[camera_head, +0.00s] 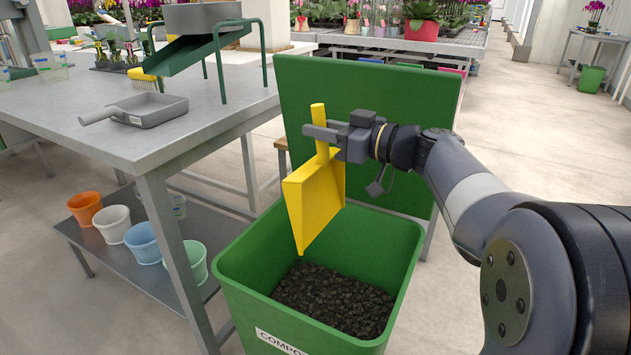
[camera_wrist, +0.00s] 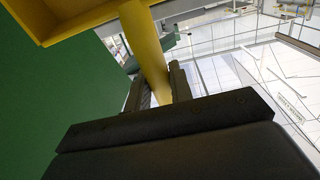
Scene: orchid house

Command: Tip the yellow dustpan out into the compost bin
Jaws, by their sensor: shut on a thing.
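The yellow dustpan (camera_head: 314,203) hangs steeply tilted above the compost bin, its handle up and its pan pointing down. My gripper (camera_head: 322,133) is shut on the dustpan's handle; the wrist view also shows the jaws (camera_wrist: 155,85) on either side of the yellow handle. The green compost bin (camera_head: 238,296) stands open below, with a dark, lumpy layer inside. Its label is partly cut off by the picture's bottom edge. The bin's green lid (camera_head: 390,100) stands upright behind it. The pan's inner face is not clear enough to tell whether anything is on it.
A grey metal bench (camera_head: 60,115) at the left holds a grey dustpan (camera_head: 150,110), a yellow brush (camera_head: 143,78) and a green-framed stand (camera_head: 222,45). Several coloured pots (camera_head: 114,223) sit on its lower shelf. A plant bench (camera_head: 440,47) stands behind the lid.

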